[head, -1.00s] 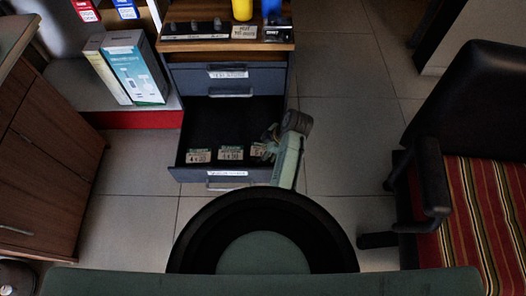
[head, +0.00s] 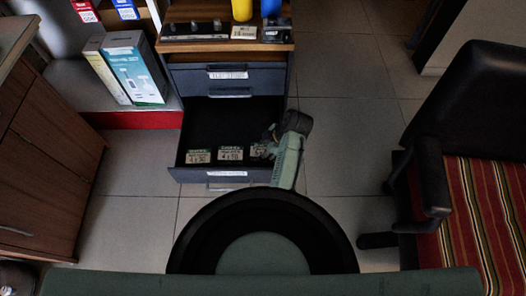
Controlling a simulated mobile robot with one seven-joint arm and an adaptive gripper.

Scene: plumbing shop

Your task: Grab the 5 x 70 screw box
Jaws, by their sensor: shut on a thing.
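Three small screw boxes sit in a row at the front of an open drawer (head: 235,112). The left box (head: 198,156) reads about 4 x 30 and the middle box (head: 231,154) about 4 x 50. The right box (head: 257,150) is partly hidden by my gripper, and its label cannot be read in full. My gripper (head: 267,149) reaches over the drawer's right front corner and is shut on the right box. The fingertips are small and dark in this view.
Tall boxes (head: 135,68) stand on a shelf at left. A wooden cabinet (head: 45,150) is at left, a black chair (head: 470,130) at right. Floor between drawer and chair is clear.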

